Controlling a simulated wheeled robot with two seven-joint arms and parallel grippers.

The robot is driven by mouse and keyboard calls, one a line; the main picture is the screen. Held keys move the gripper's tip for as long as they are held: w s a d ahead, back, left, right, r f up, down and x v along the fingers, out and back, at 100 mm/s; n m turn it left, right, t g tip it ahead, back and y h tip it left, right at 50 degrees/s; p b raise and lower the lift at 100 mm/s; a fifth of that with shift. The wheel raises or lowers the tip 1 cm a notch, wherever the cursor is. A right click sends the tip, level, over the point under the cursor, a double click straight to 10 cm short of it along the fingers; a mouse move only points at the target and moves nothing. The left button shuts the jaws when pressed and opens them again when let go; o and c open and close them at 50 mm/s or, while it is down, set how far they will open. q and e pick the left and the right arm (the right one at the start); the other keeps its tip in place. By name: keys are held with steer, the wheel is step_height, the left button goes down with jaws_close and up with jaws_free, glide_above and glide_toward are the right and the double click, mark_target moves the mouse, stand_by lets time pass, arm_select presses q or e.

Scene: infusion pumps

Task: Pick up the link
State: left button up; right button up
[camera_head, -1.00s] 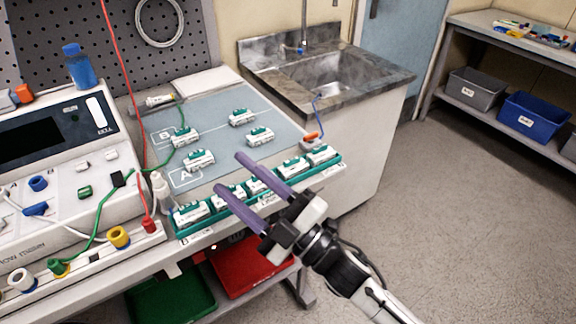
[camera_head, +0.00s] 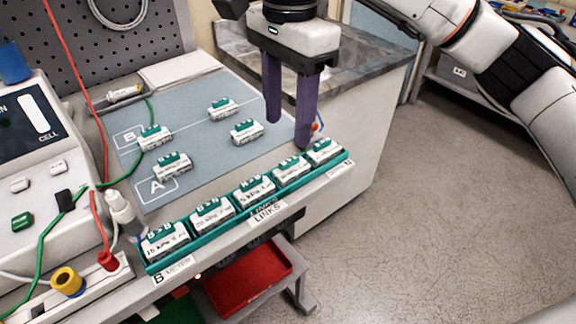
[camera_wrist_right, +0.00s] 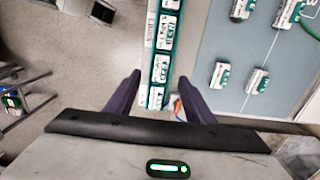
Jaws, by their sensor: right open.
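Several white and green links stand in a row in the green tray (camera_head: 222,229) along the bench's front edge, among them the rightmost link (camera_head: 323,152). More links lie on the blue-grey mat: one near the B mark (camera_head: 154,138), one near the A mark (camera_head: 172,165), and two farther right (camera_head: 222,108) (camera_head: 246,131). My right gripper (camera_head: 288,138) is open and points down above the tray's right end, behind the rightmost link. In the right wrist view, a tray link (camera_wrist_right: 155,97) shows between the purple fingers. My left gripper is not in view.
A white instrument (camera_head: 40,150) with red and green cables stands at the left. A white bottle (camera_head: 122,208) stands by the tray's left end. A red bin (camera_head: 250,278) is below the bench.

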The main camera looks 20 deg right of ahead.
glide_above(292, 167)
steer(key=f, duration=0.4)
steer(key=shift+s+a+f, duration=0.2)
steer(key=shift+s+f, duration=0.1)
steer(key=shift+s, duration=0.05)
steer(key=shift+w+d+f+p, duration=0.1)
steer(key=shift+w+f+p, duration=0.1)
steer(key=shift+f, duration=1.15)
steer(key=shift+w+d+f+p, duration=0.1)
steer(key=shift+f+p, duration=0.05)
steer(key=shift+f, duration=1.15)
steer(key=c, duration=1.1)
steer(key=shift+r, duration=0.1)
